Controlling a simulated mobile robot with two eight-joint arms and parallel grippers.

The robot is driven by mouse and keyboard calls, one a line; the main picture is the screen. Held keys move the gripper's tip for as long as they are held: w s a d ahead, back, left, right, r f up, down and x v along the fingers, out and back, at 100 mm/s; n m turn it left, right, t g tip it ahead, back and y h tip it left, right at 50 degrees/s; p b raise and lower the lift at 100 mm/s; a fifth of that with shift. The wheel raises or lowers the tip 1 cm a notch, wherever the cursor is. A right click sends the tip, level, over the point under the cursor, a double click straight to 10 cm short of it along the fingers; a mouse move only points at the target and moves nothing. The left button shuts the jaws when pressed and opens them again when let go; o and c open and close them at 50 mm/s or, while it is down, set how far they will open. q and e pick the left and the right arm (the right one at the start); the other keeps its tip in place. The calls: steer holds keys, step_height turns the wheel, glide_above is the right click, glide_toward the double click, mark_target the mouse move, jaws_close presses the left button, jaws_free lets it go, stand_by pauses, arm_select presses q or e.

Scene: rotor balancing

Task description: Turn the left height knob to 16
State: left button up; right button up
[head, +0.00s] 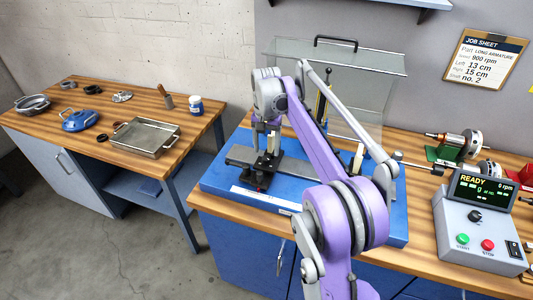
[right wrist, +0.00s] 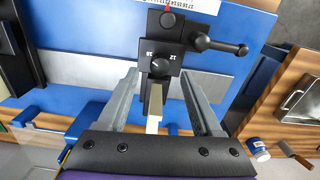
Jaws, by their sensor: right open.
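The left height knob (right wrist: 161,66) is a round black knob with small white numbers on the black left support, between and just beyond my right fingertips in the right wrist view. I cannot read its setting surely. A pale upright bar (right wrist: 154,118) stands near it between the fingers. In the head view the left support (head: 262,165) stands on the grey rail of the blue balancing machine (head: 225,190). My right gripper (head: 267,141) points down over this support; it also shows in the right wrist view (right wrist: 160,78), open, fingers either side of the knob. My left gripper is out of view.
A black side lever (right wrist: 222,46) sticks out beside the knob. A clear guard (head: 345,80) stands behind the machine. The control box (head: 475,232) reads READY, 0 rpm. The job sheet (head: 487,60) hangs on the wall. A side table holds a metal tray (head: 120,137).

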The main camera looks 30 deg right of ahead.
mark_target(266, 158)
step_height(266, 158, up, 7)
steer(key=shift+p, duration=0.4)
steer(key=s+a+f+n+t, duration=0.3)
steer(key=s+a+n, duration=0.2)
steer(key=s+a, duration=0.65)
steer(key=s+a+f+n+t, duration=0.1)
steer(key=s+a+f+n, duration=0.1)
steer(key=s+f, duration=0.4)
steer(key=s+a+f+n+t, duration=0.1)
steer(key=s+a+f+n, duration=0.1)
steer(key=s+f, duration=0.4)
steer(key=s, duration=0.5)
steer(key=shift+a+f+t, duration=0.15)
steer(key=shift+f+t, duration=0.15)
steer(key=shift+c, duration=0.4)
